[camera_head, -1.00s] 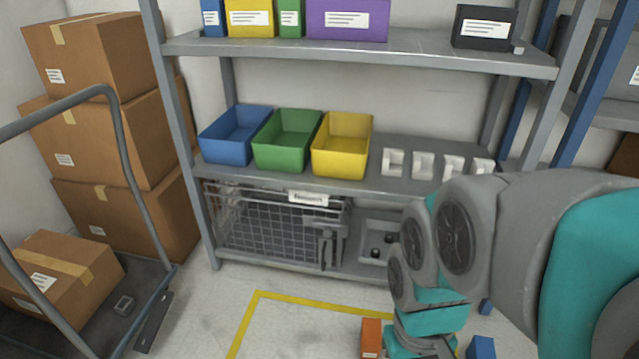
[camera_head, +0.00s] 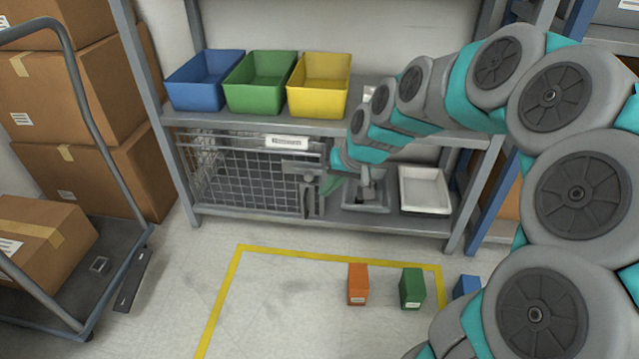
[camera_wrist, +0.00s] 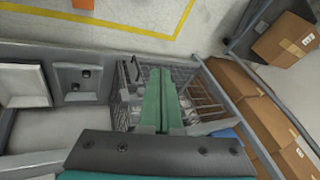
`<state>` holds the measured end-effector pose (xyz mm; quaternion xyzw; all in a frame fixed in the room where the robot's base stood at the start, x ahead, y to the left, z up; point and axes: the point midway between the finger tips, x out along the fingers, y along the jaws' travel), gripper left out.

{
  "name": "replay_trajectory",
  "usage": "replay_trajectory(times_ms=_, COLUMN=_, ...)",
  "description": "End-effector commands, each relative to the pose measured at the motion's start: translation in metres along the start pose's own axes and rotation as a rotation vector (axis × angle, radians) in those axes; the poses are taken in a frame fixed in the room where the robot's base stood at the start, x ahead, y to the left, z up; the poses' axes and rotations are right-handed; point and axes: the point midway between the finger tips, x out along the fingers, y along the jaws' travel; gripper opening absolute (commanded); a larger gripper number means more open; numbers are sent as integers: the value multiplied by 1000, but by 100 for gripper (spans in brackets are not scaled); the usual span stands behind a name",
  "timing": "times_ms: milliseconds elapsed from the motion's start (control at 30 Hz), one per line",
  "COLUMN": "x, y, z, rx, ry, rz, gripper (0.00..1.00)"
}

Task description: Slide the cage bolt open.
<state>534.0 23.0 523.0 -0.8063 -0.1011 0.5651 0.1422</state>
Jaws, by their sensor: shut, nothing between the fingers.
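The wire cage (camera_head: 245,182) stands on the bottom shelf, with a white label on its top edge. Its grey bolt (camera_head: 300,170) is at the right end of the front, with a dark upright handle (camera_head: 310,203) below it. My gripper (camera_head: 328,186) is shut and empty, just right of the bolt, its green fingers partly hidden by my arm; I cannot tell if they touch it. In the wrist view the shut fingers (camera_wrist: 160,72) point over the cage (camera_wrist: 205,100). A dark handle (camera_wrist: 134,68) shows just left of the fingertips there.
Right of the cage are a grey tray (camera_head: 365,195) with dark knobs and a white tray (camera_head: 424,188). Blue, green and yellow bins (camera_head: 318,85) stand on the shelf above. Small boxes (camera_head: 357,284) stand on the floor. A cart (camera_head: 75,285) is at left.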

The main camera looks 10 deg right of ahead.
Motion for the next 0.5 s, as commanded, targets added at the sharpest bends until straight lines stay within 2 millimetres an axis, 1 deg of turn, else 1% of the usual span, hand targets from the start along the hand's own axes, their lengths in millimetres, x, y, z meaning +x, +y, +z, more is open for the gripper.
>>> replay_trajectory(times_ms=33, x=24, y=16, z=-18, rx=32, ry=38, rz=-14, gripper=0)
replay_trajectory(times_ms=100, x=43, y=36, z=-44, rx=72, ry=93, rz=-26, gripper=0)
replay_trajectory(times_ms=200, x=63, y=64, z=-74, rx=124, ry=164, rz=-31, gripper=0)
replay_trajectory(times_ms=333, x=79, y=93, z=-97, rx=171, ry=227, rz=-27, gripper=0)
replay_trajectory(times_ms=400, x=84, y=103, z=-104, rx=186, ry=245, rz=-24, gripper=0)
replay_trajectory(times_ms=500, x=86, y=109, z=-109, rx=195, ry=257, rz=-21, gripper=0)
